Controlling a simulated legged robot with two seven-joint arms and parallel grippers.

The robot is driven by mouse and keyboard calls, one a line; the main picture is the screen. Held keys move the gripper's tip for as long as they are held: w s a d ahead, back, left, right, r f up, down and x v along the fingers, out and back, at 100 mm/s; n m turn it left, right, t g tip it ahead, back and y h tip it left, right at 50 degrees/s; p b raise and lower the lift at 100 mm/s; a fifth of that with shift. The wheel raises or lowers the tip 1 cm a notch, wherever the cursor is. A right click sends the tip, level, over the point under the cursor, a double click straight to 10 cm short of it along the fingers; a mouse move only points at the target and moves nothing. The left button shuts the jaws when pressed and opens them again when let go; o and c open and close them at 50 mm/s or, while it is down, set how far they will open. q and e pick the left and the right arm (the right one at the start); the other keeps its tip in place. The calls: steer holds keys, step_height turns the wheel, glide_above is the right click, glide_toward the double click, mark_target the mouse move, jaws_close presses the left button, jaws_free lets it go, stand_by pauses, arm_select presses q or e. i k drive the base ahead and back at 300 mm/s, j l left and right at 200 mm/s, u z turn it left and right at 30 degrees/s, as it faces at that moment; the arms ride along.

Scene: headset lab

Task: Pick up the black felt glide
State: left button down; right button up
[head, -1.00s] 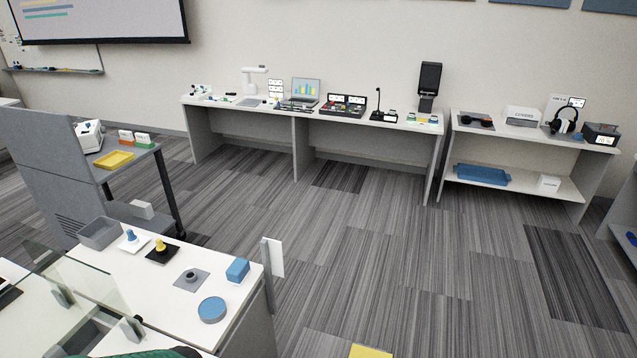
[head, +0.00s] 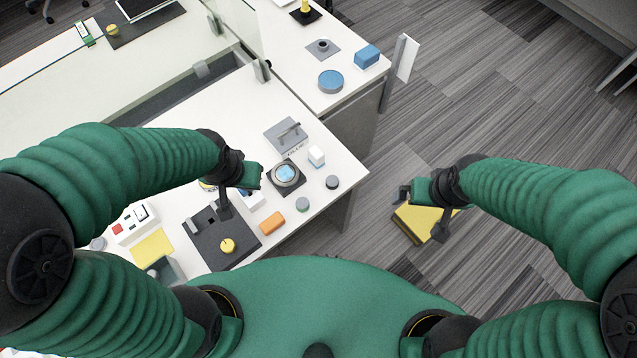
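A small dark round disc (head: 332,182), which looks like the black felt glide, lies flat near the right edge of the white desk (head: 350,171) in the head view. A similar, lighter grey-green disc (head: 302,204) lies to its lower left. My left gripper (head: 241,192) is above the desk, well to the left of the dark disc. Its fingers look apart with nothing between them, though the arm partly covers them. My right gripper (head: 423,210) is past the desk's right edge, over the floor, with its fingers apart and empty. Neither gripper touches a disc.
Near the discs are a white block (head: 316,155), an orange block (head: 271,222), a round blue-topped dial (head: 286,174) and a grey plate with a handle (head: 288,135). A yellow-topped box (head: 418,222) stands beneath my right gripper.

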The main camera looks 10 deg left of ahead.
mark_target(332, 181)
steer(key=u, duration=1.15)
steer(key=k+l+u, duration=0.25)
steer(key=l+u, duration=0.3)
steer(key=l, duration=0.15)
steer(key=k+l+u, duration=0.25)
